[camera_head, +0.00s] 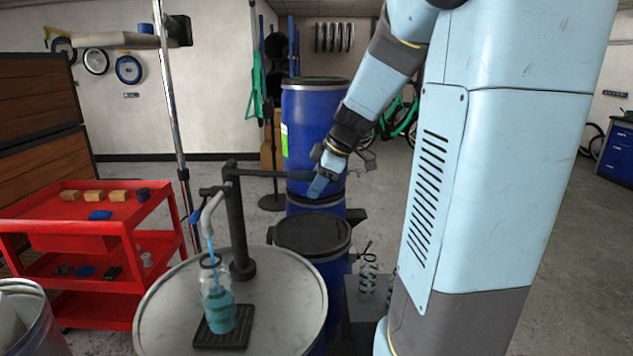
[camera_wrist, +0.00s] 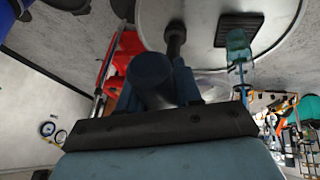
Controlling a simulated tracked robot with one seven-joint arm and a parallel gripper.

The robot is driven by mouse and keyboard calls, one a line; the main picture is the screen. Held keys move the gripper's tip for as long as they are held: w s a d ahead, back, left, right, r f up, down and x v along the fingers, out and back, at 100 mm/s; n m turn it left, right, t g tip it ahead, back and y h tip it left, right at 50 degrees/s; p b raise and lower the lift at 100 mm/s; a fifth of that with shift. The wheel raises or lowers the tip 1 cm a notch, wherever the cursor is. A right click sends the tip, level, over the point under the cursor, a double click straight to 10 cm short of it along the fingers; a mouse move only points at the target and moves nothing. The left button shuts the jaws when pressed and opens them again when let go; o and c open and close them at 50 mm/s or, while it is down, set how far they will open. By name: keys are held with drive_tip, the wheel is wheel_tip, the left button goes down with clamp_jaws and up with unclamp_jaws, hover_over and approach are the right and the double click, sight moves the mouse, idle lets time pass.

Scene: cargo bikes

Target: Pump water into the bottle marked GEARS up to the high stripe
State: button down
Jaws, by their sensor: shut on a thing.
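A dark hand pump (camera_head: 238,225) stands on a round drum top (camera_head: 175,310). My gripper (camera_head: 318,182) is shut on the end of its long handle (camera_head: 270,174), which lies about level. A clear bottle (camera_head: 216,300) stands upright on a black drip mat (camera_head: 224,340) below the grey spout (camera_head: 212,212). A thin blue stream runs from the spout into it. Blue-green water fills its lower part; stripes and lettering are too small to read. In the wrist view, the bottle (camera_wrist: 238,45) and pump (camera_wrist: 175,40) show beyond the gripper.
More bottles (camera_head: 368,278) stand on a grey ledge right of the drum. Blue barrels (camera_head: 305,130) and a dark-lidded drum (camera_head: 312,235) are behind. A red cart (camera_head: 100,240) with small blocks is at left. Open floor lies beyond my arm at right.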

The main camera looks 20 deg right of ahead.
drive_tip(key=shift+s+f, duration=0.15)
drive_tip(key=shift+f, duration=0.15)
drive_tip(key=c, duration=1.1)
unclamp_jaws()
drive_tip(key=shift+o, duration=1.3)
drive_tip(key=shift+w+r, duration=0.1)
drive_tip(key=shift+w, duration=0.15)
drive_tip(key=shift+r, duration=0.1)
drive_tip(key=v, duration=1.3)
drive_tip(key=shift+d+r, duration=0.2)
drive_tip(key=shift+r, duration=0.05)
